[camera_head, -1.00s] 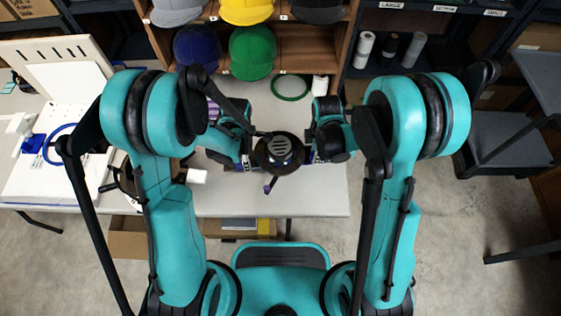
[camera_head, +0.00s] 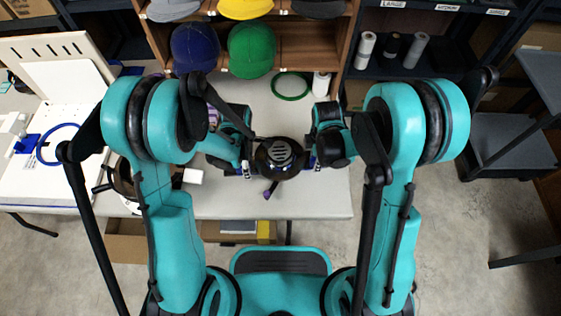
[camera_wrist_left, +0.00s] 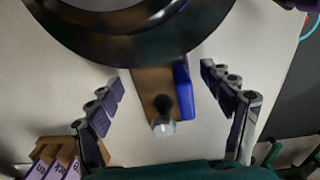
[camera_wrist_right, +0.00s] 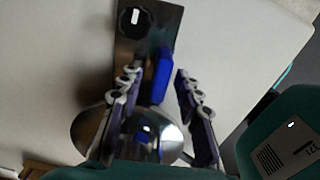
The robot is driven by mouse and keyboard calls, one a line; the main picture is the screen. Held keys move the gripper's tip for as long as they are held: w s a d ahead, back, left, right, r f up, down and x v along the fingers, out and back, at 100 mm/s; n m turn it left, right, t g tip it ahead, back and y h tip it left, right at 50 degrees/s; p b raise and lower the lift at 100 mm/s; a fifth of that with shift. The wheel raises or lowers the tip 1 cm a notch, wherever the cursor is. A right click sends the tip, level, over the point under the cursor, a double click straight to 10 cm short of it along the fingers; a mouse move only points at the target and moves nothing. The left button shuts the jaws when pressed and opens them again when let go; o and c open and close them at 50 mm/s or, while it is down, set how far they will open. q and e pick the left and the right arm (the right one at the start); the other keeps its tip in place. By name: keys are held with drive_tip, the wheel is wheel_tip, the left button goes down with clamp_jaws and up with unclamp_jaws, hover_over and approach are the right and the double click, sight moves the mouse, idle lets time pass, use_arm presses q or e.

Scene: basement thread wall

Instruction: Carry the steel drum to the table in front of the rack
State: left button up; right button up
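What I take for the steel drum (camera_head: 281,153), a dark, glossy round body with a vented grey top, stands between my two grippers at the table's front. My left gripper (camera_wrist_left: 162,72) is open on its left side. A dark curved rim (camera_wrist_left: 150,45) lies beyond its fingertips, above a plate with a knob (camera_wrist_left: 163,125) and a blue part (camera_wrist_left: 182,85). My right gripper (camera_wrist_right: 157,76) is open on its right side, its fingers apart around another blue part (camera_wrist_right: 162,78). A shiny steel curved surface (camera_wrist_right: 150,138) shows behind them. Contact with the drum cannot be told.
The pale table (camera_head: 320,200) lies under the grippers, with a cap rack (camera_head: 300,45) behind. A green ring (camera_head: 290,85) and a small white block (camera_head: 193,175) lie on it. A white board with a blue hoop (camera_head: 58,143) is at left. A dark cart (camera_head: 500,140) stands at right.

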use_arm(q)
drive_tip(key=shift+r, duration=0.1)
wheel_tip(320, 180, up, 12)
use_arm(e)
wheel_tip(320, 180, up, 12)
idle(0.8)
idle(0.4)
use_arm(q)
drive_tip(key=s+a+r+m+t, duration=0.6)
drive_tip(key=s+r+m, duration=0.4)
drive_tip(key=m, duration=0.9)
drive_tip(key=shift+s+a+r+t, duration=0.15)
drive_tip(key=shift+s+t, duration=0.2)
drive_tip(key=shift+t, duration=0.15)
use_arm(e)
drive_tip(key=s+d+r+m+t, duration=0.6)
drive_tip(key=s+r+m, duration=0.3)
drive_tip(key=m, duration=1)
drive_tip(key=shift+s+d+r+t, duration=0.2)
drive_tip(key=shift+s+t, duration=0.3)
drive_tip(key=shift+s, duration=0.35)
